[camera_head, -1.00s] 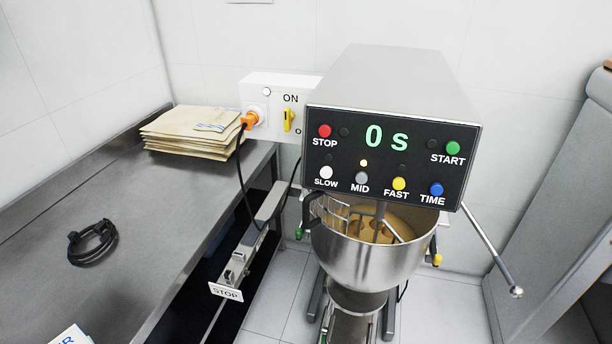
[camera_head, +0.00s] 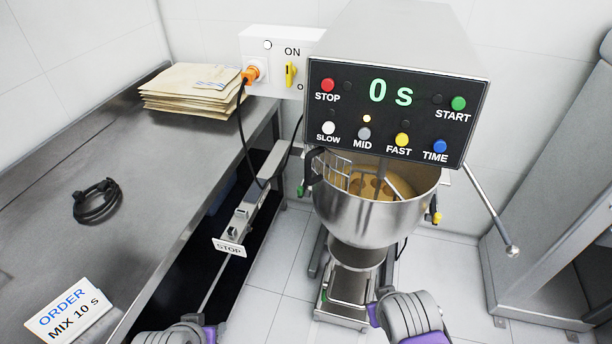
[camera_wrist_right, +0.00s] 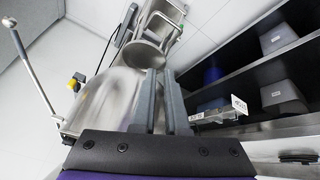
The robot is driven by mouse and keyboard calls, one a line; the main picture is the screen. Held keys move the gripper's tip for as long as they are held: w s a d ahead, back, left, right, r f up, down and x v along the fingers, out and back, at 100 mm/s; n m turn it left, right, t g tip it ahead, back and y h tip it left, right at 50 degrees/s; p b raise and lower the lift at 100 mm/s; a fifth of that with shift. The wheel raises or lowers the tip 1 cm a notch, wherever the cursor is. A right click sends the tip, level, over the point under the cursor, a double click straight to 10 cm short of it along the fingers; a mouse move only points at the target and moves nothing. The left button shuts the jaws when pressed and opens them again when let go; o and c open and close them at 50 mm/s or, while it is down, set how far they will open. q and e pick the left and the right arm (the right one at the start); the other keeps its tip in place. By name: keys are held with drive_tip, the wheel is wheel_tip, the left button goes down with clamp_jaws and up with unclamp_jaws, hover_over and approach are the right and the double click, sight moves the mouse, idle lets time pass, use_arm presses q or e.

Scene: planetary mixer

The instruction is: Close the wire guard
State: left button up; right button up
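The wire guard (camera_head: 337,170) is a curved wire grille at the left side of the steel mixing bowl (camera_head: 365,218). It appears swung to the left, leaving the bowl's front open. Dough-coloured content and the mixing tool show inside. The bowl also shows in the right wrist view (camera_wrist_right: 100,100). My right gripper (camera_wrist_right: 163,72) has two grey fingers with a narrow gap between them and nothing visible in it. It points past the bowl toward the machine's lower part. In the head view only grey and purple parts of my arms show at the bottom edge; the left gripper's fingers are hidden.
The control panel (camera_head: 390,112) reads 0 s above the bowl. A lever with a ball end (camera_head: 512,251) sticks out right. The steel table (camera_head: 140,200) at left holds paper bags (camera_head: 190,88), a coiled black cable (camera_head: 97,201) and an order card (camera_head: 69,310). Floor in front is clear.

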drive_tip(key=w+n, duration=0.1)
drive_tip(key=w, duration=0.1)
drive_tip(key=w+n+h, duration=0.1)
drive_tip(key=w, duration=0.1)
drive_tip(key=w+a+r+n+h, duration=0.1)
drive_tip(key=w, duration=0.1)
drive_tip(key=shift+w+n+b, duration=0.15)
drive_tip(key=shift+n+b, duration=0.25)
clamp_jaws()
drive_tip(key=w+a+r+n+t+h+b, duration=0.1)
drive_tip(key=w+a+r+n+t+h, duration=0.3)
drive_tip(key=w+a, duration=0.55)
drive_tip(key=w+a+r+n+t+h+b, duration=0.1)
drive_tip(key=w+a+r+n+t, duration=0.35)
drive_tip(key=a, duration=0.75)
use_arm(q)
drive_tip(key=shift+s+f+p, duration=0.3)
drive_tip(key=shift+f+p, duration=0.55)
drive_tip(key=shift+p, duration=0.1)
use_arm(e)
drive_tip(key=w+d+n, duration=0.2)
drive_tip(key=w+d, duration=0.5)
drive_tip(key=shift+w+f+t, duration=0.35)
drive_tip(key=shift+w+f, duration=0.05)
drive_tip(key=shift+f, duration=0.05)
drive_tip(key=shift+s, duration=0.1)
